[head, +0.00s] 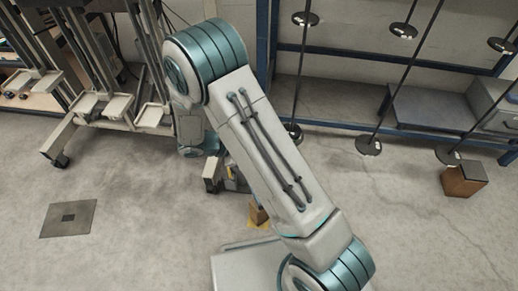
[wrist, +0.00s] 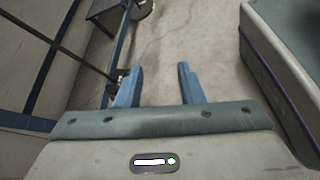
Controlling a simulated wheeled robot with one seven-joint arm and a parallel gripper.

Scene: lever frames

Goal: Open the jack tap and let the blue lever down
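My gripper (wrist: 157,80) is open in the wrist view, with its two blue fingers apart and only bare floor showing between them. In the head view my arm hides the gripper and much of the middle of the scene. I cannot make out the jack tap or the blue lever in either view. Behind my arm in the head view, a small grey and dark piece (head: 212,177) and a wooden block (head: 258,213) show in part near a yellow floor mark. I cannot tell whether they belong to the jack.
A blue frame (head: 420,66) with dark rods and round weights stands at the back right. A brown box (head: 463,178) sits on the floor before it. Grey wheeled stands (head: 98,105) fill the back left. A floor plate (head: 68,218) lies left; floor around it is clear.

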